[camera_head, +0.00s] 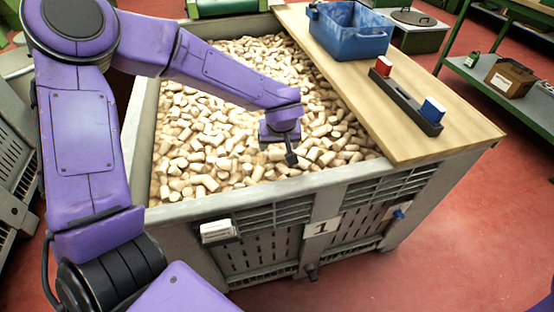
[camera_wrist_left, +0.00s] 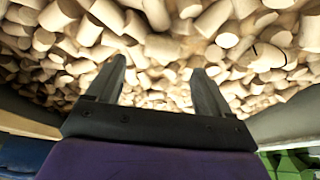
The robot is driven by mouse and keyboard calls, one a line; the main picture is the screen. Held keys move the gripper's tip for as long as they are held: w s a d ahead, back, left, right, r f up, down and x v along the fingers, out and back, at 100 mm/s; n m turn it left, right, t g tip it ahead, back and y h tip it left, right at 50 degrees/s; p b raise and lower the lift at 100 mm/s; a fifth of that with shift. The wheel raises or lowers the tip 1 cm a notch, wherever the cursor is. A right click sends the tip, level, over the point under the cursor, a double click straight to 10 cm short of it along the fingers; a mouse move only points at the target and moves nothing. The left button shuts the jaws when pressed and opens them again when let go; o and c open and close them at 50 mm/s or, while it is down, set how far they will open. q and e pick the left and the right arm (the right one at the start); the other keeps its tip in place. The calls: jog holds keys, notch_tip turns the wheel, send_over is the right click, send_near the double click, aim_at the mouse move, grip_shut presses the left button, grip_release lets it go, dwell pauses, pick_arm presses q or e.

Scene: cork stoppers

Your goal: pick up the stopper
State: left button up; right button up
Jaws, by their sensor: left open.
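Many cork stoppers (camera_head: 215,150) fill a large grey crate (camera_head: 300,190) in a loose pile. My left gripper (camera_head: 291,158) is over the pile, near the middle of the crate, pointing down. In the left wrist view its two fingers (camera_wrist_left: 158,85) are apart, with nothing held between them. Stoppers (camera_wrist_left: 190,50) lie beyond and between the fingertips. I cannot tell whether the fingertips touch any of them. One stopper (camera_wrist_left: 262,55) at the upper right has a dark line on it. My right gripper does not show.
A wooden board (camera_head: 430,130) lies across the crate's right side. It bears a blue bin (camera_head: 350,40) and a dark holder (camera_head: 405,102) with a red block (camera_head: 383,66) and a blue block (camera_head: 432,109). A green-framed shelf (camera_head: 500,75) stands at the right. Red floor is clear in front.

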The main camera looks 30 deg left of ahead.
aim_at(277, 151)
pick_arm(q)
jog(key=b+x, duration=0.2)
jog(key=x, duration=0.3)
jog(key=shift+a+f, duration=0.15)
jog(key=shift+f, duration=0.15)
jog(key=shift+w+a+f, duration=0.1)
jog(key=shift+w+f, duration=0.1)
jog(key=shift+f, duration=0.05)
jog(key=shift+r, duration=0.1)
jog(key=shift+c, duration=0.3)
jog(key=c, duration=1)
jog(key=shift+c, duration=0.2)
jog(key=shift+r, duration=0.15)
